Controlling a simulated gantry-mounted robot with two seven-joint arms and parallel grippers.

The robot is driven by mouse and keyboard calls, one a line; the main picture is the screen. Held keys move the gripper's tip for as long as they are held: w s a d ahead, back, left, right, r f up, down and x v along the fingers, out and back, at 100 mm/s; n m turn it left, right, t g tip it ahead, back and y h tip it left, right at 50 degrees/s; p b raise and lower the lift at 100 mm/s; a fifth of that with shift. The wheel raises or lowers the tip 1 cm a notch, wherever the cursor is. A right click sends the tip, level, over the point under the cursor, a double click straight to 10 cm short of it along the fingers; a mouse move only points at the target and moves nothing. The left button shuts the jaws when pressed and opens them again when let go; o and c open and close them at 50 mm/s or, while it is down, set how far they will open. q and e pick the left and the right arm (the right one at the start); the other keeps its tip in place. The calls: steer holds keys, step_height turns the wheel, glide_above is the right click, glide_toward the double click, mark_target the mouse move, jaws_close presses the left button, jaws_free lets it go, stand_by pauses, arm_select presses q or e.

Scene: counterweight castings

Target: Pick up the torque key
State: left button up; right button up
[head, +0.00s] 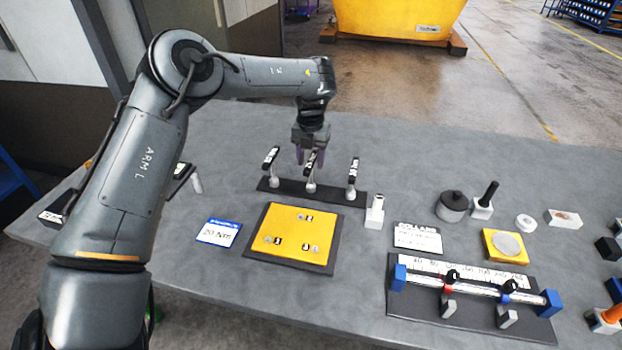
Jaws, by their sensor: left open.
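Three similar upright tools with labelled black-and-white handles stand in a row on a dark rack (330,196); they look like torque keys, and their labels are too small to read. They are the left key (270,162), the middle key (313,168) and the right key (353,172). My left gripper (310,158) points down at the middle key, its fingers open near the top of the handle. I cannot tell whether the fingers touch it or stand around it. My right gripper is not in view.
A yellow plate (291,236) on a dark base lies in front of the rack, beside a blue-and-white card (218,232) that seems to read 20 Nm. A white block (375,215) stands right of the rack. A slide fixture (470,290) fills the front right.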

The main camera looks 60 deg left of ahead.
mark_target(311, 176)
arm_select(q)
steer(key=shift+d+f, duration=0.1)
steer(key=shift+f, duration=1.45)
steer(key=shift+c, duration=0.3)
steer(key=shift+r, duration=0.1)
jaws_close()
